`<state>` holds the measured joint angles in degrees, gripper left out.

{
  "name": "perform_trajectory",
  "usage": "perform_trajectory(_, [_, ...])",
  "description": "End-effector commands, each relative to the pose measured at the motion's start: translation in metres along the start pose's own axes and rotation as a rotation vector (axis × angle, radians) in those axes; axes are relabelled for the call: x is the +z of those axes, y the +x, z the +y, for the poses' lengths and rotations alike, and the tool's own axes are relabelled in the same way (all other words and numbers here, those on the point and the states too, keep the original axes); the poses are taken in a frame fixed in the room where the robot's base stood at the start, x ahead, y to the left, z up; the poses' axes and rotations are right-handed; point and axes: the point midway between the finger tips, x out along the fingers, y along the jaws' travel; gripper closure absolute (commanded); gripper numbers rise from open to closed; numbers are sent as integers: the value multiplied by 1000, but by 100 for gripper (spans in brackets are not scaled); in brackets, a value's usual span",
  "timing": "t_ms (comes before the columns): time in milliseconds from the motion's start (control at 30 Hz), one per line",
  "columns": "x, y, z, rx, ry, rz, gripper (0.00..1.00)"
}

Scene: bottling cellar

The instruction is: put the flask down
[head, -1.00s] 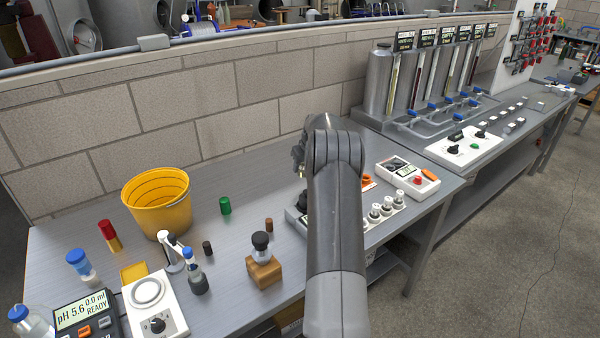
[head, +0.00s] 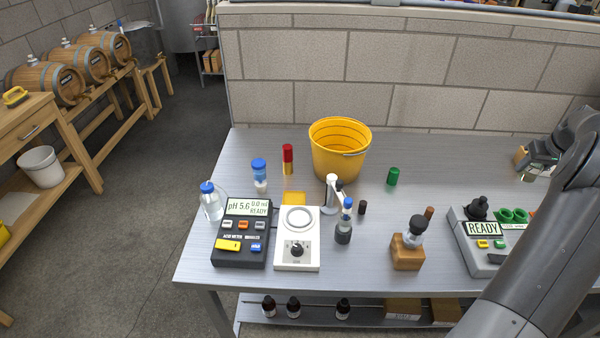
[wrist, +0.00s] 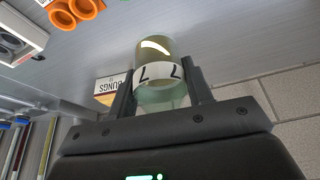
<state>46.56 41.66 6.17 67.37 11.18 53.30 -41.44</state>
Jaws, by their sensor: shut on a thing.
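The flask (wrist: 153,50) is a clear glass vessel with a white band marked with black figures. In the wrist view it sits between the two dark fingers of my gripper (wrist: 160,82), which are shut on it. A bare grey bench top shows beyond it; I cannot tell whether its base touches the bench. In the head view my gripper (head: 540,165) is at the far right over the back of the bench (head: 450,165), and the flask is hard to make out there.
A box labelled BUNGS (wrist: 110,88) is close beside the flask, with orange rings (wrist: 75,14) nearby. A READY instrument (head: 482,240), wooden block (head: 407,252), yellow bucket (head: 338,155), white stirrer (head: 297,255) and pH meter (head: 240,250) stand on the bench. Bench between bucket and gripper is mostly clear.

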Motion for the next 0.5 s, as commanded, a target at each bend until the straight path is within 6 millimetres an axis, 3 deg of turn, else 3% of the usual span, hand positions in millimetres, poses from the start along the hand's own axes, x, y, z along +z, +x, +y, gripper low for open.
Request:
perform_trajectory(100, [-14, -30, 0, 4, -2, 5, 81])
perform_trajectory(333, [-32, -74, 0, 3, -1, 4, 81])
perform_trajectory(500, [-49, -66, -28, -11, -25, -1, 81])
